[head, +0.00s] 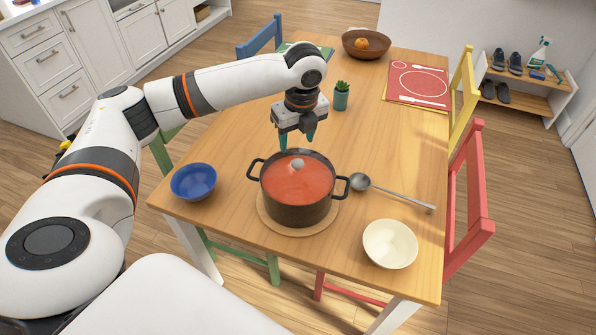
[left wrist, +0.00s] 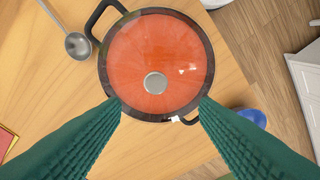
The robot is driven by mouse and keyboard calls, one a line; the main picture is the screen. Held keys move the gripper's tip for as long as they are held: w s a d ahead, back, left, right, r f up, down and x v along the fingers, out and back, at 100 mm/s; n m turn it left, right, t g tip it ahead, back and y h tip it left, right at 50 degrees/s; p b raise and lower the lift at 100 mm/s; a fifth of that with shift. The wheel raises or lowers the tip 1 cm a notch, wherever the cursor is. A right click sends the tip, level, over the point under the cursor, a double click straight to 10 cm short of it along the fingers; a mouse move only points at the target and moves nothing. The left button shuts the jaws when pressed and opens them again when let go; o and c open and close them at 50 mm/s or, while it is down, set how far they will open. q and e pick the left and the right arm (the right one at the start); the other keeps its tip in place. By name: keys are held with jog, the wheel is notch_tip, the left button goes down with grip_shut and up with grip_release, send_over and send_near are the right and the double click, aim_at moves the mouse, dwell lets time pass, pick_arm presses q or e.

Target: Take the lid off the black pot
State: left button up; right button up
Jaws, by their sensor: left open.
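The black pot (head: 297,209) stands on a round wooden trivet (head: 268,222) near the front of the table. Its lid (head: 284,181) looks orange-red, with a dark rim and a silver knob (head: 297,164), and sits on the pot. The lid (left wrist: 135,60) and its knob (left wrist: 155,83) also show in the left wrist view. My left gripper (head: 297,143) points down just behind and above the pot, open and empty. In the left wrist view its green fingers (left wrist: 160,108) are spread wide, with the knob ahead, between and beyond them. My right gripper is not in view.
A ladle (head: 395,191) lies right of the pot. A blue bowl (head: 194,182) stands left and a cream bowl (head: 390,244) front right. A small plant (head: 341,96), a red placemat (head: 417,84) and a wooden bowl (head: 366,44) are farther back. Chairs surround the table.

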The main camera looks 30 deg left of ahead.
aim_at(298, 162)
pick_arm(q)
jog(key=f, duration=0.3)
jog(key=shift+w+a, duration=0.1)
jog(key=shift+a, duration=0.1)
jog(key=f, duration=0.2)
jog(key=f+p, duration=0.1)
jog(key=f, duration=0.1)
jog(key=shift+w+d+f, duration=0.1)
jog(key=shift+w+d, duration=0.05)
jog(key=shift+w, duration=0.05)
jog(key=shift+f, duration=0.5)
jog(key=shift+w, duration=0.1)
grip_shut()
